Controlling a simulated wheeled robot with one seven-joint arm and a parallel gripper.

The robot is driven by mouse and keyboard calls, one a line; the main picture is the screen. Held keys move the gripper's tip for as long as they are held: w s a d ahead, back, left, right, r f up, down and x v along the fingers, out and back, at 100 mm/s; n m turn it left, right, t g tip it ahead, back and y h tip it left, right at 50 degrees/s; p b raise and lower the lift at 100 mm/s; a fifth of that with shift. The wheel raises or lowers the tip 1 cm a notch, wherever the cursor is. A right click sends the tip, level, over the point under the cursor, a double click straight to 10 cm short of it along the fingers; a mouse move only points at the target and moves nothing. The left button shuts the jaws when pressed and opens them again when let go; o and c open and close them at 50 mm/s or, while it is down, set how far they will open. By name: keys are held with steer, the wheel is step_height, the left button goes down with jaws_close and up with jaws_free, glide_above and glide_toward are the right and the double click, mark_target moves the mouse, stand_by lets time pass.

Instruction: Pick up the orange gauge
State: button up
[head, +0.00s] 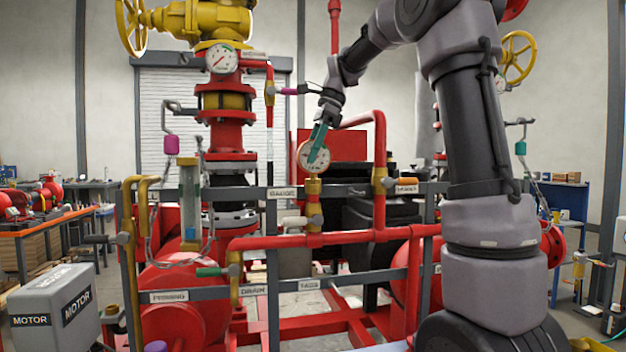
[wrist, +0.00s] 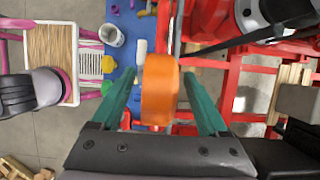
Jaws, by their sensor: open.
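The orange gauge (head: 314,156) has a white round dial. It stands above a brass fitting (head: 313,190) at the middle of the skid in the head view. In the wrist view its orange body (wrist: 160,90) shows edge-on between the teal fingers of my gripper (wrist: 159,78). The fingers are apart, one on each side of the gauge, with a gap visible on both sides near the base. In the head view my gripper (head: 318,138) comes down from above, and its teal finger overlaps the dial. The far finger is hidden there.
A red pipe loop (head: 379,150) rises just right of the gauge. A grey rail (head: 340,190) crosses by the fitting.

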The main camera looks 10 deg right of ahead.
steer(key=shift+a+f, duration=0.15)
steer(key=shift+f, duration=0.35)
jaws_close()
step_height(320, 180, up, 10)
steer(key=shift+r, duration=0.1)
stand_by(0.4)
